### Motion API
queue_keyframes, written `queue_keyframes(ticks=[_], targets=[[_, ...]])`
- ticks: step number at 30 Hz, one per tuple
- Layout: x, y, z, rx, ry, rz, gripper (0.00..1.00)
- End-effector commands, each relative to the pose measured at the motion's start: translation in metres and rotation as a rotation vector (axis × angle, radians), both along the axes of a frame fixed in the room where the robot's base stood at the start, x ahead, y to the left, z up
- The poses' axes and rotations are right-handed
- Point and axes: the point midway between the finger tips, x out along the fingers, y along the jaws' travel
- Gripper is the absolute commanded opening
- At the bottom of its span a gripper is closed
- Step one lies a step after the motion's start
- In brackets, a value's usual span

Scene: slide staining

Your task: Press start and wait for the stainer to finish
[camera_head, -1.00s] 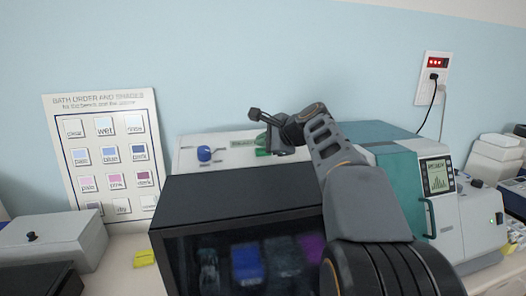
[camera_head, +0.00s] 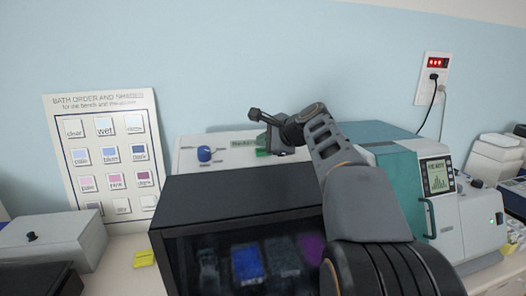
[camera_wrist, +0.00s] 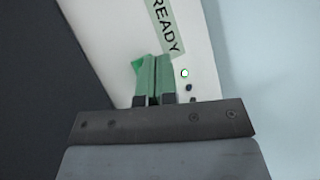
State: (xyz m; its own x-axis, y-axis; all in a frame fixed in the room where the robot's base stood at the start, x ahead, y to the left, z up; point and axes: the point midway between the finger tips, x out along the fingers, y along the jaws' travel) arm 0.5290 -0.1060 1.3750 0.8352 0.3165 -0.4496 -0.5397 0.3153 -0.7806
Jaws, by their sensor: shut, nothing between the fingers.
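The stainer is a dark box (camera_head: 235,191) with a glass front, and blue and purple baths show dimly inside. Behind its top stands a white panel (camera_head: 190,162) with a blue knob (camera_head: 204,153) and a green label, which reads READY (camera_wrist: 166,27) in the wrist view. My gripper (camera_wrist: 152,62) has green fingers, shut and empty, in front of the white panel below the label.
A teal and white machine (camera_head: 400,175) with a screen stands to the right. A grey box (camera_head: 55,240) and a yellow pad (camera_head: 144,258) are at left. A bath order chart (camera_head: 105,150) leans on the wall. A wall outlet (camera_head: 433,78) has a cord.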

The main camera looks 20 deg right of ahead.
Motion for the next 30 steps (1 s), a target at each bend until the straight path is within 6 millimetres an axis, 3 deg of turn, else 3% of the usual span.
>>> queue_keyframes(ticks=[30], targets=[[0.0031, -0.0006, -0.008, 0.0, 0.0, 0.0, 0.0]])
